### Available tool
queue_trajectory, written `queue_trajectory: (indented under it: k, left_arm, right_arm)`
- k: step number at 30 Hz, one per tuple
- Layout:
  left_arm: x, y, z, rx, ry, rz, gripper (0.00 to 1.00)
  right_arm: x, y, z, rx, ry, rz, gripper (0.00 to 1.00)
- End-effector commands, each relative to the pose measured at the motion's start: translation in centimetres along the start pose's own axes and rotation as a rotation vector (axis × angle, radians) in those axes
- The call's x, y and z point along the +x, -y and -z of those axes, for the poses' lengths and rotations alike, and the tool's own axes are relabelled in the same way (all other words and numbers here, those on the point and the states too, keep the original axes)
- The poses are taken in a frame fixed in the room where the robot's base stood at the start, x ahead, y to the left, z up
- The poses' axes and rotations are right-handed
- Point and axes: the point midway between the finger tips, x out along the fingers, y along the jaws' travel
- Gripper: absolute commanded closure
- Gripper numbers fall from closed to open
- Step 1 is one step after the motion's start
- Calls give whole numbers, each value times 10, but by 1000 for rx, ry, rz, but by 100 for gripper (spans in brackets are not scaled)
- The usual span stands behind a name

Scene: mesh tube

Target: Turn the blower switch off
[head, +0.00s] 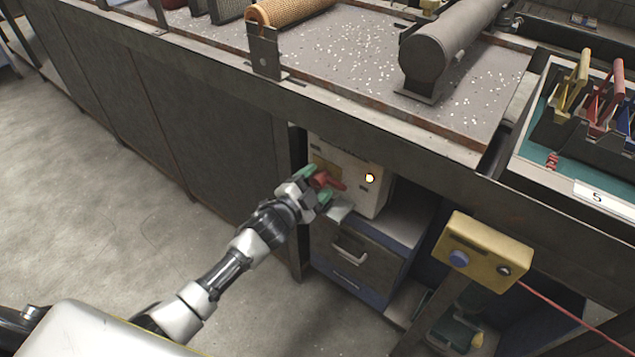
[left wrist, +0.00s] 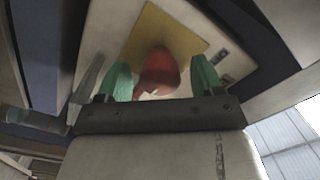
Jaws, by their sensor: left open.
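The blower switch is a red handle (head: 328,181) on a yellow plate, on the front of a pale box (head: 378,200) under the bench. A lamp (head: 369,178) on the box glows yellow-white. My left gripper (head: 318,184) is at the handle with its green fingertips spread. In the left wrist view the red handle (left wrist: 158,72) shows between the two green fingers (left wrist: 164,82), with the yellow plate (left wrist: 185,32) behind it. There are visible gaps beside the handle, so the fingers are not shut on it. My right gripper is out of view.
The bench edge (head: 360,115) overhangs the box. A drawer cabinet (head: 355,255) stands beneath the box. A yellow control box (head: 485,250) with a blue button stands on a post to the right. Open floor (head: 90,190) lies at left.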

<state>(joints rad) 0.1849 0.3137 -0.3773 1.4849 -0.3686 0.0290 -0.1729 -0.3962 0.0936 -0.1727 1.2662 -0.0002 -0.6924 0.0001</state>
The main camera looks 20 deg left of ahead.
Motion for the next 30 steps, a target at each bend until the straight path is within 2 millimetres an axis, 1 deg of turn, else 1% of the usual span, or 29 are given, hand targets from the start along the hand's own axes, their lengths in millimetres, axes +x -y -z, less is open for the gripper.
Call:
queue_trajectory:
  k: [3,11,15,20,21,28,30]
  left_arm:
    - [6,0,0,0,-1,0,33]
    - [6,0,0,-1,0,-1,33]
    - [6,0,0,-1,0,-1,54]
    - [6,0,0,-1,0,-1,79]
    - [6,0,0,-1,0,-1,82]
    - [6,0,1,-19,0,-1,82]
    - [6,0,1,-38,0,-1,82]
  right_arm:
    - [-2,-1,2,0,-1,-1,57]
    - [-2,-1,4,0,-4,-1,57]
    - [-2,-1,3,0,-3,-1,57]
    - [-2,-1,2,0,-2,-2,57]
    - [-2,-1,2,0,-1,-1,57]
    - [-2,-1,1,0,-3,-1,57]
    - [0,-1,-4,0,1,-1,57]
